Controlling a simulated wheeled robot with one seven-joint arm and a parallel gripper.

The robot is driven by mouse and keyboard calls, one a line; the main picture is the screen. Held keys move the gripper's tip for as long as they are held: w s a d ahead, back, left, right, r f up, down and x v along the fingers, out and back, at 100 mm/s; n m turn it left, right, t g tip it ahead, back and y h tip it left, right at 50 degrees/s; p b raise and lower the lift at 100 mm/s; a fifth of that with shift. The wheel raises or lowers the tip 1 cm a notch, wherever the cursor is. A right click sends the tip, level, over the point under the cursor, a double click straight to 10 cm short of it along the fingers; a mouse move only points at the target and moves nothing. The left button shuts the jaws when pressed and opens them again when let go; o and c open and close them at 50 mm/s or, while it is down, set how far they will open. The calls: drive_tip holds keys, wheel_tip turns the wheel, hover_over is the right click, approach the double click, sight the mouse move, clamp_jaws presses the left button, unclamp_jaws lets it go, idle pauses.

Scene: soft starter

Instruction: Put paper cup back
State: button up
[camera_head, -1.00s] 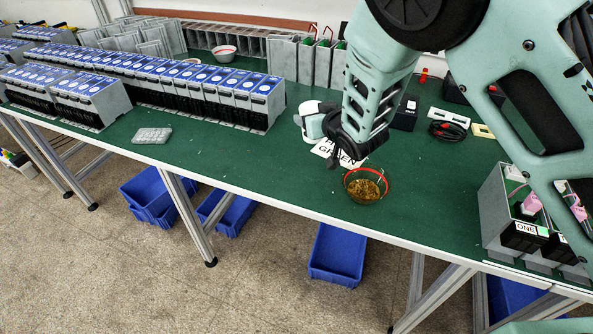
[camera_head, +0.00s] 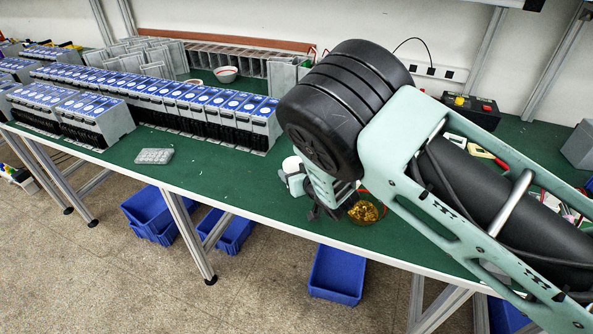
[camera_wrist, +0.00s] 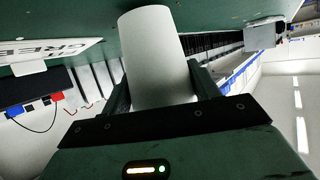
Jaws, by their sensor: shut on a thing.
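A white paper cup (camera_wrist: 157,50) is between the two fingers of my gripper (camera_wrist: 160,82) in the wrist view, with the green table surface behind its far end. I cannot tell whether the cup touches the table. In the head view, my gripper (camera_head: 298,182) is low over the table, partly hidden by my arm, and a white piece that looks like the cup (camera_head: 291,165) shows at its left side. The cup's lower part is hidden there.
A clear red-rimmed bowl of yellow-brown bits (camera_head: 366,212) stands close right of my gripper. A row of blue-topped modules (camera_head: 180,95) stands to the left. A grey tray (camera_head: 154,156) lies near the front edge. A white sign (camera_wrist: 50,50) shows in the wrist view.

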drive_tip(key=shift+f, duration=0.25)
drive_tip(key=shift+f, duration=0.15)
drive_tip(key=o, duration=1.1)
